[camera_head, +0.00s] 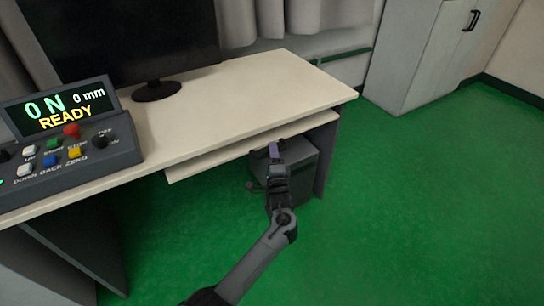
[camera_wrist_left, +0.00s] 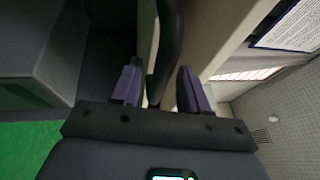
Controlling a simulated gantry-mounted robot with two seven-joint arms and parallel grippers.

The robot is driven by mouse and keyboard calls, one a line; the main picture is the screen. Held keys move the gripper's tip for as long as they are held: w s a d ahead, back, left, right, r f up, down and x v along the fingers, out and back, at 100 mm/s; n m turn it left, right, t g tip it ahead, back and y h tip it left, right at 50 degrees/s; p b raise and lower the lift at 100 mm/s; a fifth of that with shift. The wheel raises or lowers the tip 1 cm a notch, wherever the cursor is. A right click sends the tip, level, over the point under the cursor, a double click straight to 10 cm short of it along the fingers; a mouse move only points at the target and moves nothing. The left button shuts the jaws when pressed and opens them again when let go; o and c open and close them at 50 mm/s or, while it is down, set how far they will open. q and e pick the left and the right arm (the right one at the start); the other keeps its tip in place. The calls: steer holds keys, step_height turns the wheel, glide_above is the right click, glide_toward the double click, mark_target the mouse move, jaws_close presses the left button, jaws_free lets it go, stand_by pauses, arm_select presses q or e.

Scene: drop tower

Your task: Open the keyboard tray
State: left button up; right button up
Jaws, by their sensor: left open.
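The keyboard tray (camera_head: 230,150) is a pale board under the desktop, and its front edge sticks out a little past the desk's edge. My left gripper (camera_head: 274,150) is at the right part of the tray's front edge. In the left wrist view, my gripper's two purple fingers (camera_wrist_left: 159,88) stand apart on either side of a dark bar-like handle (camera_wrist_left: 166,45), with pale board beside it. Whether the fingers touch the handle cannot be told. My right gripper is not in view.
The desk (camera_head: 215,100) carries a control panel (camera_head: 70,150) at the left and a monitor (camera_head: 120,40) at the back. A dark grey cabinet (camera_head: 305,160) stands under the desk behind my gripper. Green floor (camera_head: 430,210) is clear at the right.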

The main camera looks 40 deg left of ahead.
arm_select(q)
steer(key=shift+w+a+r, duration=0.1)
steer(key=shift+w+a, duration=0.1)
steer(key=shift+a, duration=0.05)
jaws_close()
stand_by(0.3)
